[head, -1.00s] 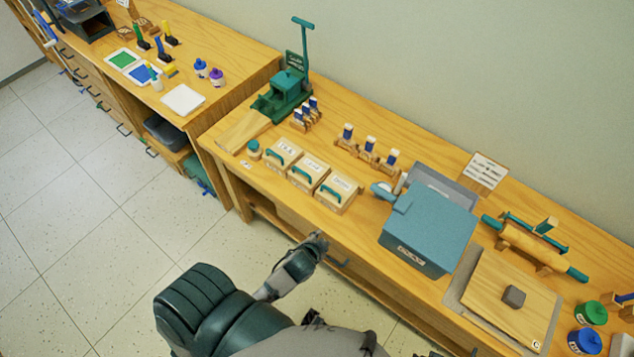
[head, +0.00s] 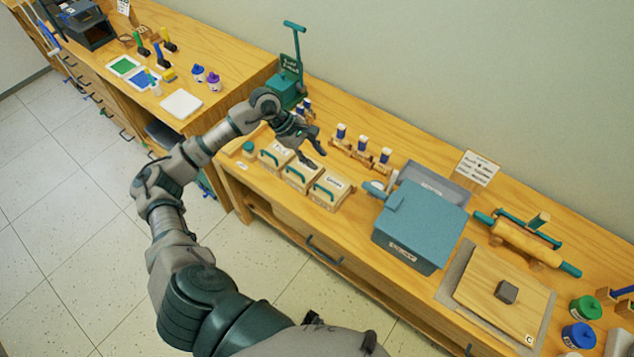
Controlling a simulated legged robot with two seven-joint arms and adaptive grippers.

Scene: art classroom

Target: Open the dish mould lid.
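Three wooden boxes with white-labelled lids and teal handles stand in a row near the table's front edge: a left box (head: 269,161), a middle box (head: 297,181) and a right box (head: 325,196). All three look shut. Their labels are too small to read surely, so I cannot tell which is the dish mould. My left gripper (head: 319,159) is open and empty, above the back of the row, its fingers apart and pointing right. It partly hides the left and middle boxes. My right gripper is not in view.
A green press (head: 288,85) stands behind my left wrist.

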